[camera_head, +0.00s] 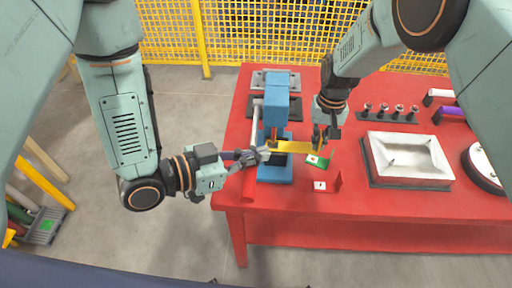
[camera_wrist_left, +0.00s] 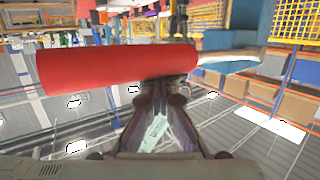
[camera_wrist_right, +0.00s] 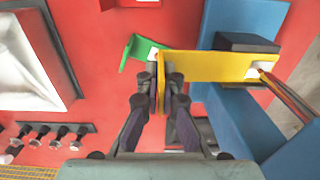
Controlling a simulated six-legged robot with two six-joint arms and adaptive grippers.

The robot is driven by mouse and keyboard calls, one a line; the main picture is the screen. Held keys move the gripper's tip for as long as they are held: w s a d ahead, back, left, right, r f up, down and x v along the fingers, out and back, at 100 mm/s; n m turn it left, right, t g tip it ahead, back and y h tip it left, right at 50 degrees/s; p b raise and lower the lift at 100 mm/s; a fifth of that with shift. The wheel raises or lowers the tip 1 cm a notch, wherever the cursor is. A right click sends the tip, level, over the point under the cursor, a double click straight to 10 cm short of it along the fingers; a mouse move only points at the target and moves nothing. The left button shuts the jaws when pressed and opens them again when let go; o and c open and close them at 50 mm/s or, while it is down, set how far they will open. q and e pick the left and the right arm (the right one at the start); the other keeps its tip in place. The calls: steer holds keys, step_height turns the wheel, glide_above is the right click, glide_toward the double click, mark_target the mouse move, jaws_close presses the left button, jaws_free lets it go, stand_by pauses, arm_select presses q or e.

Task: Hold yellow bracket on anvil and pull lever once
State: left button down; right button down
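The yellow bracket (camera_head: 298,147) is a flat strip with a bent end. My right gripper (camera_head: 320,137) is shut on that bent end, which shows between its fingers in the right wrist view (camera_wrist_right: 160,88). The strip reaches across the blue press (camera_head: 277,115), over or beside its dark anvil block (camera_wrist_right: 247,42); contact is unclear. The press lever is a pale rod (camera_head: 257,115) with a red grip (camera_head: 248,187). My left gripper (camera_head: 258,155) is at the lever. In the left wrist view the red grip (camera_wrist_left: 115,68) crosses its fingers and hides part of them, so closure is unclear.
A green bracket (camera_head: 318,161) and a red bracket (camera_head: 328,185) lie on the red table (camera_head: 300,225) close to the press. A white tray (camera_head: 408,158) and several dark pegs (camera_head: 390,112) are at the right. A yellow mesh fence (camera_head: 270,35) stands behind.

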arm_select(q)
step_height(320, 180, up, 14)
steer(key=shift+f, duration=0.15)
stand_by(2.1)
steer(key=shift+w, duration=0.1)
